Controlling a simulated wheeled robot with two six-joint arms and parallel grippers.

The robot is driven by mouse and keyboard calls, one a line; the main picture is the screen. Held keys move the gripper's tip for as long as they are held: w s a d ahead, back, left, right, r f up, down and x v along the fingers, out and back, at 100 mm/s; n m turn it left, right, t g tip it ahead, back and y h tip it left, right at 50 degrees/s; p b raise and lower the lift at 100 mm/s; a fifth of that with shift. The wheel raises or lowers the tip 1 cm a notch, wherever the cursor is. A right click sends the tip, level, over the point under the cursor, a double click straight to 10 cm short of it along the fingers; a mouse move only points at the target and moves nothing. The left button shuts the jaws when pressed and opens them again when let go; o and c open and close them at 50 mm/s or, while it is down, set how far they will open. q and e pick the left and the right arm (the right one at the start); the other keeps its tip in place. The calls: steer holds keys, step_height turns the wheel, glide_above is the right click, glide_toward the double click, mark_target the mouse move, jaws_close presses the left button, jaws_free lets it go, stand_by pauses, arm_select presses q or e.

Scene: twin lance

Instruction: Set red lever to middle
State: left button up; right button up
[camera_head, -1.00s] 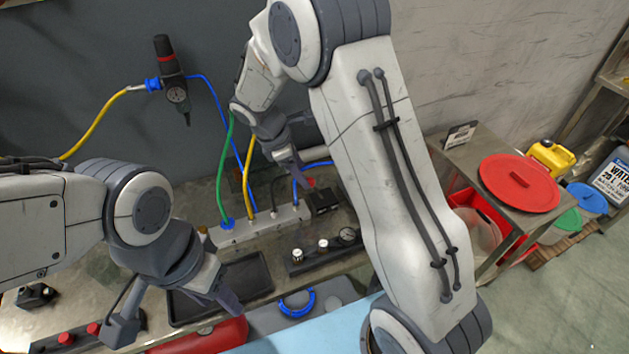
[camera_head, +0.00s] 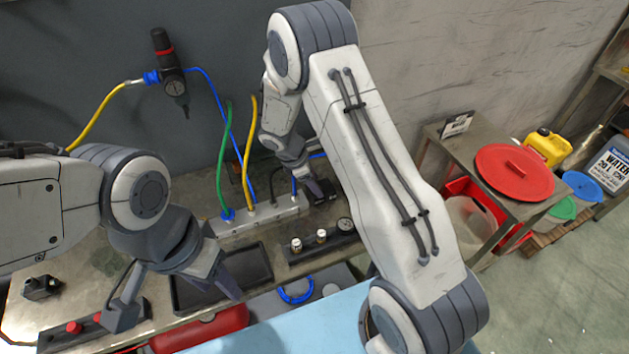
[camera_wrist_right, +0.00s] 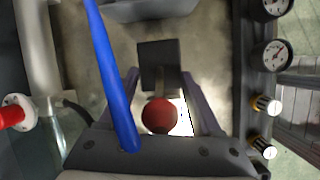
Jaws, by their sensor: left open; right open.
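The red lever shows in the right wrist view as a round red knob (camera_wrist_right: 160,116) on a short stem, at a dark block (camera_wrist_right: 158,56). My right gripper (camera_wrist_right: 160,88) is open, with one finger on each side of the knob; I cannot tell whether either touches it. In the head view my right gripper (camera_head: 314,187) is down at the dark lever block (camera_head: 328,193), and the knob is hidden there. My left gripper (camera_head: 176,298) is open and empty over the front left of the bench.
A blue hose (camera_wrist_right: 112,75) passes close to my right gripper. A grey manifold (camera_head: 262,215) with green, yellow and blue hoses stands left of the lever. A black tray (camera_head: 245,268) is nearer my left gripper.

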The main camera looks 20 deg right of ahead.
jaws_close()
steer(key=shift+w+r, duration=0.1)
stand_by(1.2)
